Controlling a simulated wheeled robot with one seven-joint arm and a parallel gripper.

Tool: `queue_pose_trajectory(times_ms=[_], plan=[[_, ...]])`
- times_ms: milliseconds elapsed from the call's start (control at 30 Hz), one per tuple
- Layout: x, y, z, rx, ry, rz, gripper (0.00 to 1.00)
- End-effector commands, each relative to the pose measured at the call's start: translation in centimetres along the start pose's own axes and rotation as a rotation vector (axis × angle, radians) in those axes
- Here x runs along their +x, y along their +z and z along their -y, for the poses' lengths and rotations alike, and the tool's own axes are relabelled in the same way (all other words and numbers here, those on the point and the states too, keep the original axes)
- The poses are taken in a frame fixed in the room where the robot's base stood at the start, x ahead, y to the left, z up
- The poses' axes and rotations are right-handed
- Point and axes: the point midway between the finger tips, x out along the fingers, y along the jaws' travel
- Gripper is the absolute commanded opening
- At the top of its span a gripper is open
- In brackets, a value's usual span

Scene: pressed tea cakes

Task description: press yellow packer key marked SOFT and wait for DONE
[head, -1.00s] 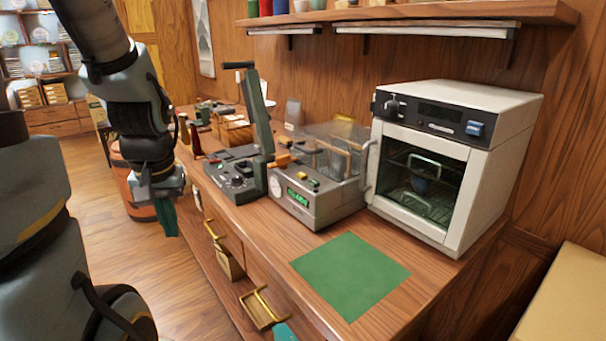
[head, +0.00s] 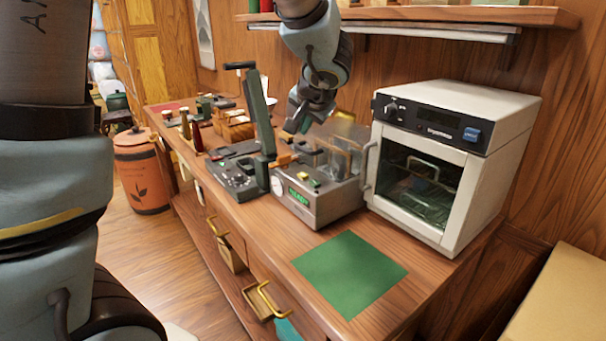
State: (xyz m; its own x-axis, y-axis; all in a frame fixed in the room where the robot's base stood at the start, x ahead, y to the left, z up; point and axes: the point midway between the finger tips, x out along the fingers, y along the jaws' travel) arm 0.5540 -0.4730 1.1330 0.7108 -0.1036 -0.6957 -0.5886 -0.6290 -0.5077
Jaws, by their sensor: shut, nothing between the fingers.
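The packer (head: 325,206) is a grey machine with a clear-walled chamber at its back. It stands on the wooden counter between a dark lever press and a white oven. A small yellow key (head: 303,176) sits on its top near the front, with a green key (head: 315,183) beside it. Any SOFT marking is too small to read. The green display (head: 298,196) is lit, but its text is unreadable. My gripper (head: 289,131) is shut and empty, pointing down above the packer, apart from the yellow key. The fingertips are small and partly blend with the machine behind.
The dark press (head: 236,171) with its tall upright lever (head: 259,115) stands just left of my gripper. The white oven (head: 455,160) is close on the right, below a wall shelf (head: 450,14). A green mat (head: 350,272) lies bare at the counter front.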

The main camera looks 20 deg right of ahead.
Motion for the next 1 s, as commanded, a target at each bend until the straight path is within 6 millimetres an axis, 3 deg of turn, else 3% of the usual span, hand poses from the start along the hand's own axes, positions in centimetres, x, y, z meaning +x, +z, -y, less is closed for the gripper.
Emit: queue_pose_trajectory(times_ms=[367,1000], plan=[[0.7,0.6,-0.5,-0.002,0.000,0.002,0.00],[6.0,4.5,-4.3,-0.001,0.000,0.002,0.00]])
